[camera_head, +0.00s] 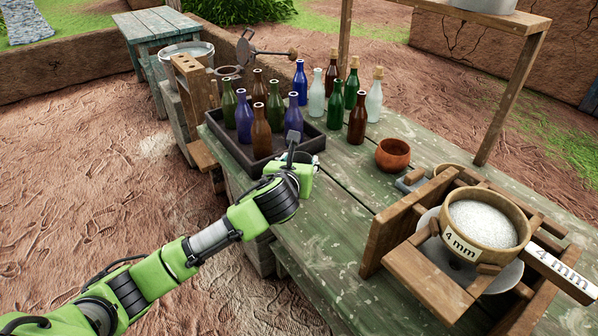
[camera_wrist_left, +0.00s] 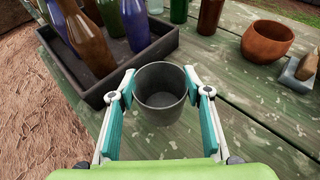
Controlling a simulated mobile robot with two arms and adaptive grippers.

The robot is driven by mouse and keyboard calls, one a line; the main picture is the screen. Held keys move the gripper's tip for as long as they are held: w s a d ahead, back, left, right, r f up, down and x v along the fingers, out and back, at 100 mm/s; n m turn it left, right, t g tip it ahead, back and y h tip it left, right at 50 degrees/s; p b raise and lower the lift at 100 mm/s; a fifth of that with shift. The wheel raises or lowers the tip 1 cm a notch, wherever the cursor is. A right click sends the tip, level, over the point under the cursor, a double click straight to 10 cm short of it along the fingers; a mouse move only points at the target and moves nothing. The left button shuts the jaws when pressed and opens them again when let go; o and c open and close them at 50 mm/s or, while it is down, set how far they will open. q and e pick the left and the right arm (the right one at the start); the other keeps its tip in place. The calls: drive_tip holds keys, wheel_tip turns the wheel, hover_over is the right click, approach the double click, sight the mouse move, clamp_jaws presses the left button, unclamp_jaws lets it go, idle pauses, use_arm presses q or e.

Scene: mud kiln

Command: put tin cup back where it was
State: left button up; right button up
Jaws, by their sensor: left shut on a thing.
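The grey tin cup (camera_wrist_left: 161,92) stands upright between the two fingers of my left gripper (camera_wrist_left: 161,103) in the left wrist view, and its inside looks empty. The fingers are shut on the cup's sides. In the head view my left gripper (camera_head: 296,160) is at the near left edge of the green table, just in front of the dark bottle tray. There the cup is mostly hidden by the gripper. I cannot tell whether the cup's base touches the table. My right gripper is in neither view.
The dark tray (camera_head: 219,133) holds several bottles, with more bottles standing behind it. A terracotta bowl (camera_head: 393,154) is to the right on the green table (camera_head: 335,215). A wooden stand with a sieve (camera_head: 485,224) marked 4 mm is at the right. The table's middle front is clear.

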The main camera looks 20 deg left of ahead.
use_arm(q)
drive_tip(key=shift+f, duration=1.6)
drive_tip(key=shift+f, duration=0.15)
drive_tip(key=o, duration=1)
drive_tip(key=shift+r, duration=0.2)
drive_tip(key=v, duration=1.2)
drive_tip(key=shift+p, duration=0.35)
